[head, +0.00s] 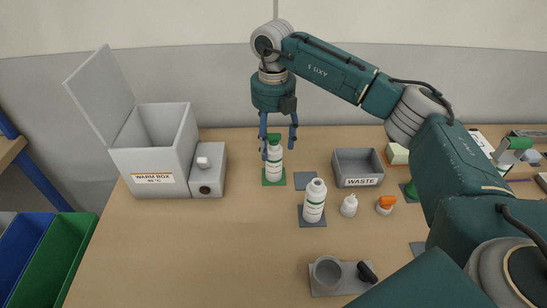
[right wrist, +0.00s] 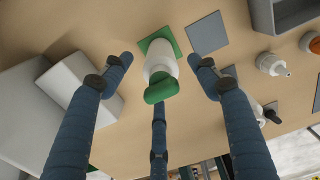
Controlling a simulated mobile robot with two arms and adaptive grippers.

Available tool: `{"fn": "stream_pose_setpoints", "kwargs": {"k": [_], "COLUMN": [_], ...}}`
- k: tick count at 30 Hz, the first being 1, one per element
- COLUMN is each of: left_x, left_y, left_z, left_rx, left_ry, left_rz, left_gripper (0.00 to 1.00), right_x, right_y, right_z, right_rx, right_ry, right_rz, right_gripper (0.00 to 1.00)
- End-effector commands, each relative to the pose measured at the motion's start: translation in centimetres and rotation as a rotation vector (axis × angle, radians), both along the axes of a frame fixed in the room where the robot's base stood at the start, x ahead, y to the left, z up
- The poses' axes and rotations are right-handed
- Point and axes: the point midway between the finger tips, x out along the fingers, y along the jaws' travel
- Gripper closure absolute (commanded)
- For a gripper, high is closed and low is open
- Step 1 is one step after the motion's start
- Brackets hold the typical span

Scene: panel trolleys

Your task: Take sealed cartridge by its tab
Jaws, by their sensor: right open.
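My right gripper (head: 278,148) points down over a white bottle with a green cap (head: 274,163), its fingers spread. In the right wrist view the bottle (right wrist: 159,66) stands between the open fingers, with a visible gap on both sides, and the third finger is below its green cap. The bottle is upright on a green mat (head: 265,183). I cannot make out a cartridge with a tab for certain in either view. My left gripper is not in view.
A white-capped bottle (head: 314,201) stands on a grey mat nearby. A waste bin (head: 358,181), small dropper bottle (head: 349,206) and orange-topped item (head: 386,204) are to the right. The open warm box (head: 155,160) is left. The front left table is clear.

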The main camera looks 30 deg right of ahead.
Motion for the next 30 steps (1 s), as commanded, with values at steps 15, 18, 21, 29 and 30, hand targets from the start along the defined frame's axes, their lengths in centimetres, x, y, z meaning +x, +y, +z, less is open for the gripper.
{"fn": "stream_pose_setpoints", "kwargs": {"k": [15, 18, 21, 29, 30], "left_x": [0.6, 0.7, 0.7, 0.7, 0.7], "left_y": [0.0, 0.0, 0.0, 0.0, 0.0], "left_z": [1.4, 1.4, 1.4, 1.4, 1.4], "left_rx": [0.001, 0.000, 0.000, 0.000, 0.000], "left_ry": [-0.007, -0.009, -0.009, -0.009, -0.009], "left_rz": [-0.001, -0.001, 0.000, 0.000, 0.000], "left_gripper": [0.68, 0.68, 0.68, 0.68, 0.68], "right_x": [0.0, 0.0, 0.0, 0.0, 0.0], "right_y": [-0.1, -0.1, -0.1, -0.1, -0.1], "right_z": [-3.6, -3.6, -3.6, -3.5, -3.5], "right_rx": [0.000, 0.000, 0.000, 0.001, 0.001], "right_ry": [0.000, 0.000, 0.000, -0.003, -0.003], "right_rz": [0.000, 0.000, 0.000, 0.000, 0.000], "right_gripper": [0.40, 0.60, 0.80, 1.00, 1.00]}}
